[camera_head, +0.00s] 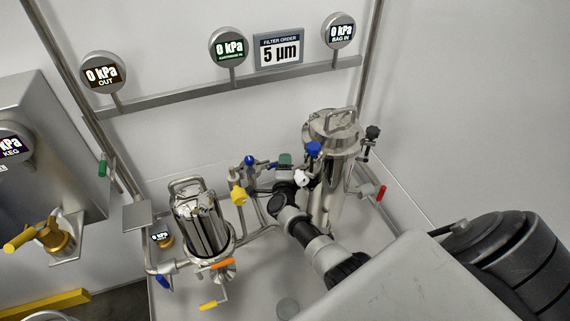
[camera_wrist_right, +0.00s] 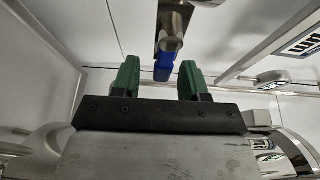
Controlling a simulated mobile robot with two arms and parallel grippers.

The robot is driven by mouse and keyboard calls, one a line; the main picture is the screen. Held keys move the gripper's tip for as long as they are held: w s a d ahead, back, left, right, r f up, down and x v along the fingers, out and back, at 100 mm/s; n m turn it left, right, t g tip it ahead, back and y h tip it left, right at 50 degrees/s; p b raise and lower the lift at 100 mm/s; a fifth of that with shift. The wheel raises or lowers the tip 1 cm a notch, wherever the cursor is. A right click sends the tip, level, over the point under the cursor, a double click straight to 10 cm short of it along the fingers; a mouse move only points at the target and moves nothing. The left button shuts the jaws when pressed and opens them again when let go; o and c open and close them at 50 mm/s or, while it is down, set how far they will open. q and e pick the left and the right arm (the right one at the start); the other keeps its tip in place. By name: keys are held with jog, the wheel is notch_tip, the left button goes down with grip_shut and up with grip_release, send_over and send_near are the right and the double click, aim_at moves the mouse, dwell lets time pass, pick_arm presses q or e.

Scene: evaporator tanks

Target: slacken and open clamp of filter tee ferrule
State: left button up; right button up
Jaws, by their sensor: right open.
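My right arm comes in from the lower right in the head view. Its gripper (camera_head: 285,160) is among the pipe fittings between the two steel vessels. In the right wrist view the green fingers of the right gripper (camera_wrist_right: 160,78) are apart, with a blue handle (camera_wrist_right: 164,62) on a steel fitting (camera_wrist_right: 171,24) in the gap between them. I cannot tell whether either finger touches it. The ferrule clamp of the filter tee cannot be made out for certain; my arm and the fittings hide part of that area. My left gripper is not in view.
A tall steel filter housing (camera_head: 330,165) stands right of the gripper, with a blue knob (camera_head: 313,149) and red lever (camera_head: 381,193). A shorter vessel (camera_head: 200,222) stands at left. A yellow valve (camera_head: 238,195) is close by. A gauge rail (camera_head: 240,83) crosses the wall.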

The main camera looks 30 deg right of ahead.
jog(key=shift+w+d, duration=0.2)
jog(key=shift+w, duration=0.1)
jog(key=shift+c, duration=0.4)
grip_shut()
jog(key=shift+s+a+r+m+g+h, duration=0.1)
jog(key=shift+s+m+g+h, duration=0.1)
jog(key=shift+m+g+h, duration=0.25)
jog(key=shift+s+a+m+g+h, duration=0.15)
jog(key=shift+m+g+h, duration=0.2)
jog(key=shift+h, duration=0.2)
jog(key=shift+d, duration=0.15)
jog(key=shift+o, duration=0.4)
grip_release()
